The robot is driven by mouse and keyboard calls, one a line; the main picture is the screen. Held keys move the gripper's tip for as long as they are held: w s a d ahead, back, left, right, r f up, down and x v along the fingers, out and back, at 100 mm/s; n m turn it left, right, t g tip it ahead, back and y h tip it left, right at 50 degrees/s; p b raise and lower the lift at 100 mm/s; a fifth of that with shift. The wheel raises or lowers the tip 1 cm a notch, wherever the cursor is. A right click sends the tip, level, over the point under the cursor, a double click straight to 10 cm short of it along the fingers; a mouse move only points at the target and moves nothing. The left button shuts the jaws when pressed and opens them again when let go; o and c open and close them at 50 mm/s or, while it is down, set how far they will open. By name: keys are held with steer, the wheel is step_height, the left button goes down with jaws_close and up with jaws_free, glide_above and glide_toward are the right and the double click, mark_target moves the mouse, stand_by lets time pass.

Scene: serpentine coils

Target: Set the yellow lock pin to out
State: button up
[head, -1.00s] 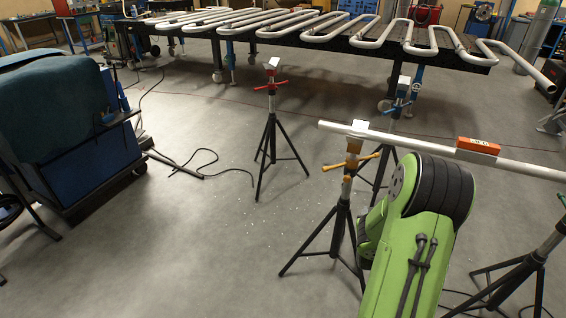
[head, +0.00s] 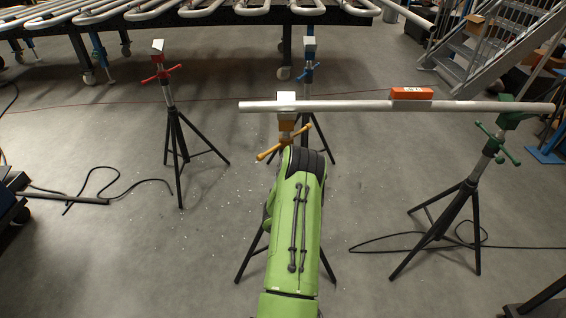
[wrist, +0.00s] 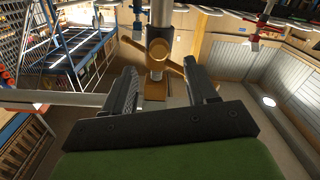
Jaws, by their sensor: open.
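The yellow stand holds its yellow head (head: 287,119) under the left end of the pale pipe (head: 350,106). Its yellow cross-handle, the likely lock pin (head: 268,154), sticks out left of my green arm in the head view. In the wrist view, the yellow collar and handles (wrist: 158,48) show on the grey post, just beyond and between my fingers. In the head view, my arm hides the gripper and part of the yellow stand. I cannot tell whether the pin is in or out.
A red stand (head: 160,75) is at left, a blue one (head: 308,73) behind, and a green one (head: 497,145) under the pipe's right part. An orange box (head: 411,93) sits on the pipe. Cables lie on the floor at both sides. A coil table stands behind.

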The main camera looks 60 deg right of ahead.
steer(key=p+x, duration=0.1)
steer(key=x, duration=0.7)
steer(key=shift+w+d+r+p, duration=0.15)
steer(key=shift+w+d+p, duration=0.1)
steer(key=shift+d+p, duration=0.1)
steer(key=shift+c, duration=0.3)
jaws_close()
steer(key=shift+s, duration=0.1)
